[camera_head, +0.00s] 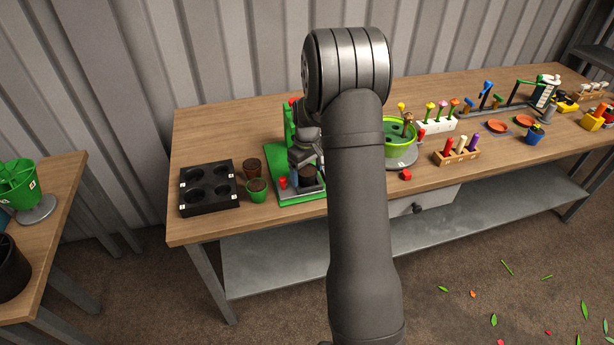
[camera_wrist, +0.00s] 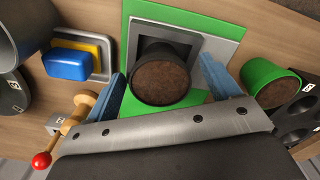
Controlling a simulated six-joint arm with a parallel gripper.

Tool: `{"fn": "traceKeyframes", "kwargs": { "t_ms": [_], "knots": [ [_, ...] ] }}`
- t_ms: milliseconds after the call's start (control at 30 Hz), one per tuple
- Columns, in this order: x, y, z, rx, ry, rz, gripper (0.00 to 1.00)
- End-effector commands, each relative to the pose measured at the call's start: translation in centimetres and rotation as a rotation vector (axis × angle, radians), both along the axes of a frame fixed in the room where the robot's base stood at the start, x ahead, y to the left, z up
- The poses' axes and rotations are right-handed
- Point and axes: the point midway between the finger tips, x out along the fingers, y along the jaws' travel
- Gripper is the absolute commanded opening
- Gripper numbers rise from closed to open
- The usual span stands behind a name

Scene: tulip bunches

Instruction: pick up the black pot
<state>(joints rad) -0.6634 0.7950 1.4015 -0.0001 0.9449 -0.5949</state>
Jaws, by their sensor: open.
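The black pot (camera_wrist: 160,75), filled with brown soil, stands upright at a grey square frame (camera_wrist: 205,42) on a green base (camera_wrist: 133,12). In the head view the black pot (camera_head: 307,180) shows just below my gripper (camera_head: 305,162), partly hidden by it. In the wrist view my gripper (camera_wrist: 166,90) is open, with one blue finger on each side of the pot.
A green pot (camera_head: 257,190), a brown pot (camera_head: 253,168) and a black tray with holes (camera_head: 188,210) stand left of the green base.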

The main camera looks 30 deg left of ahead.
Motion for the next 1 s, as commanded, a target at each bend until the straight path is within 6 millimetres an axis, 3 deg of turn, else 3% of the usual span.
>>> {"fn": "traceKeyframes", "kwargs": {
  "t_ms": [33, 267, 367, 667, 900, 1000],
  "knots": [
    [0.0, 0.0, 0.0, 0.0, 0.0, 0.0, 0.79],
    [0.0, 0.0, 0.0, 0.0, 0.0, 0.0, 0.34],
    [0.0, 0.0, 0.1, 0.0, 0.0, 0.0, 0.27],
    [0.0, 0.0, 0.7, 0.001, -0.001, 0.0, 0.27],
    [0.1, 0.1, 4.2, 0.003, -0.004, 0.0, 0.27],
    [0.3, -2.1, 5.5, 0.001, -0.003, -0.004, 0.27]
  ]
}}
